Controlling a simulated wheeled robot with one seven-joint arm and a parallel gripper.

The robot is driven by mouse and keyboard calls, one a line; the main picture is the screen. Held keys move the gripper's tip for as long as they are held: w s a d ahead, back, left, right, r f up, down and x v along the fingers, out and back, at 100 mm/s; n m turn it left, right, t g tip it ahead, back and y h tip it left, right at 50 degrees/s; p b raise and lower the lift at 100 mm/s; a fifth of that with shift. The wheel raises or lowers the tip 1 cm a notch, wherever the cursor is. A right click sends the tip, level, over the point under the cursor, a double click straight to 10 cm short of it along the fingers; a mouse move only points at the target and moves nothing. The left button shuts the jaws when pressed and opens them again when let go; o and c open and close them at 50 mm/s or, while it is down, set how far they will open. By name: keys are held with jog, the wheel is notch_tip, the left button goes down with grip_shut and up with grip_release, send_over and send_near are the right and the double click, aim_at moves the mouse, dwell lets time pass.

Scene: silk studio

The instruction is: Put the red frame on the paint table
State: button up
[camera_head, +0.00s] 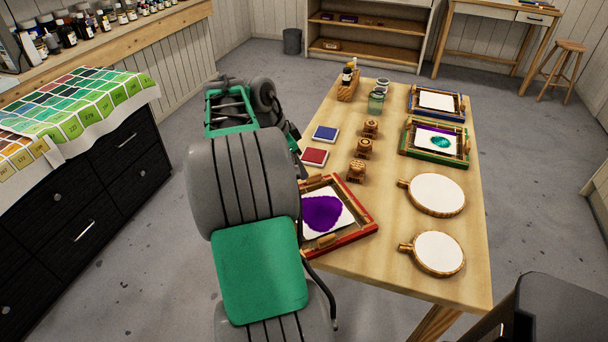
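The red frame (354,237), with white mesh and a purple patch, is at the near left of the light wooden table (400,275). Its left part is hidden behind my grey and green arm. I cannot tell whether it rests flat on the wood or is slightly raised. My arm fills the middle of the view, and its links hide my gripper, so no fingertips show. No surface is labelled as the paint table. A black drawer cabinet (85,205) with colour swatch sheets stands at the left, and a wooden shelf (125,40) behind it holds paint bottles.
On the wooden table are a green frame (463,148), a blue frame (460,107), two round hoops (437,194) (438,253), wooden stamps (364,148), ink pads (326,133) and jars (376,103). A stool (566,50) and desk (500,10) stand behind.

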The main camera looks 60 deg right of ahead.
jog(key=v, duration=0.5)
jog(key=w+a+n+t, duration=0.2)
jog(key=w+a+n, duration=0.2)
jog(key=a+n, duration=0.3)
jog(key=w+a+n+t, duration=0.1)
jog(key=w+a+n, duration=0.35)
jog(key=a, duration=0.55)
jog(key=s+a+f+n+t+y, duration=0.1)
jog(key=s+a+f+n, duration=0.1)
jog(key=a+n, duration=0.45)
jog(key=s+a+f+n+y, duration=0.1)
jog(key=a+f+n+y, duration=0.15)
jog(key=a, duration=0.75)
jog(key=s+a+f+n+t, duration=0.1)
jog(key=s+a+f+n, duration=0.15)
jog(key=a+n, duration=0.4)
notch_tip(320, 180, up, 7)
jog(key=w+a+m+p, duration=0.1)
jog(key=w+p, duration=0.1)
jog(key=p, duration=0.4)
jog(key=shift+a+m, duration=0.2)
jog(key=shift+m, duration=0.1)
jog(key=shift+r, duration=0.1)
